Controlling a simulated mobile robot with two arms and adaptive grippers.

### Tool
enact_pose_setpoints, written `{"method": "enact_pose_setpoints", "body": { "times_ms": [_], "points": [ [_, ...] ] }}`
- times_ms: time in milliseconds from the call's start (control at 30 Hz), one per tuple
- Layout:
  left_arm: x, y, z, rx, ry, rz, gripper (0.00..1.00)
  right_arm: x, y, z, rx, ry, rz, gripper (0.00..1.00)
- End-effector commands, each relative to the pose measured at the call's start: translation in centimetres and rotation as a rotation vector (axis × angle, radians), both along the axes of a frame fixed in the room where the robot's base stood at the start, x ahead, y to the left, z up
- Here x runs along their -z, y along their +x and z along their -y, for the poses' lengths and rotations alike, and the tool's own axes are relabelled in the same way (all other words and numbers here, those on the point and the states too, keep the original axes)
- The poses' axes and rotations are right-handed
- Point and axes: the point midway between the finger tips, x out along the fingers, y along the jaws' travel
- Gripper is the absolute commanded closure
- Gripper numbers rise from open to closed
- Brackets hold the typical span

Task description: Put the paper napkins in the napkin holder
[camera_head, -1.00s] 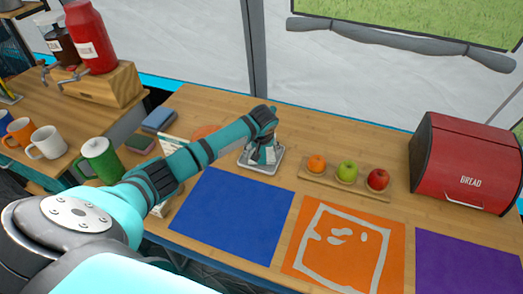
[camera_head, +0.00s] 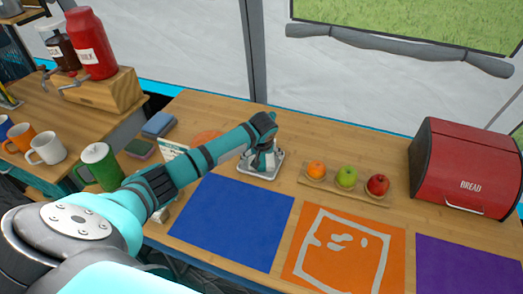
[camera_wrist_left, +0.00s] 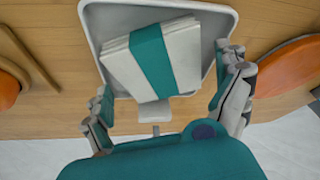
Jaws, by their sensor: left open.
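The napkin holder (camera_head: 272,172) is a shallow grey tray on the wooden table, behind the blue mat. In the left wrist view the holder (camera_wrist_left: 226,22) contains a stack of white paper napkins (camera_wrist_left: 117,66) with a teal band, turned slightly askew to the tray. My left gripper (camera_head: 263,160) is over the holder. In the wrist view this gripper (camera_wrist_left: 168,82) is open, its fingers apart at either side of the stack's near end, with nothing visibly held. The arm hides much of the holder in the head view. My right gripper is not in view.
A wooden tray (camera_head: 326,190) with an orange and two apples is right of the holder. A red bread box (camera_head: 462,165) stands farther right. Blue (camera_head: 230,222), orange and purple mats cover the front. A green pot (camera_head: 100,166) and mugs are at left.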

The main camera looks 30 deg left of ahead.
Motion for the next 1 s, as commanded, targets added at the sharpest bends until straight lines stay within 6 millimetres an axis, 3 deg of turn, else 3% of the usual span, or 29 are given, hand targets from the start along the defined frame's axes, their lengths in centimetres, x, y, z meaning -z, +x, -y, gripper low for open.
{"method": "enact_pose_setpoints", "body": {
  "times_ms": [500,700,1000],
  "points": [
    [-9.2,-3.0,2.2,0.0,0.0,0.001,0.0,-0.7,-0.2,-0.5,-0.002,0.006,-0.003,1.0],
    [-10.5,-3.5,2.5,-0.001,0.0,0.0,0.0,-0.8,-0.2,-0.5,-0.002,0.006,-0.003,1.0],
    [-10.6,-3.5,2.5,-0.001,0.0,0.0,0.0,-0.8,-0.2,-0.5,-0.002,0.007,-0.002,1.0]
  ]
}}
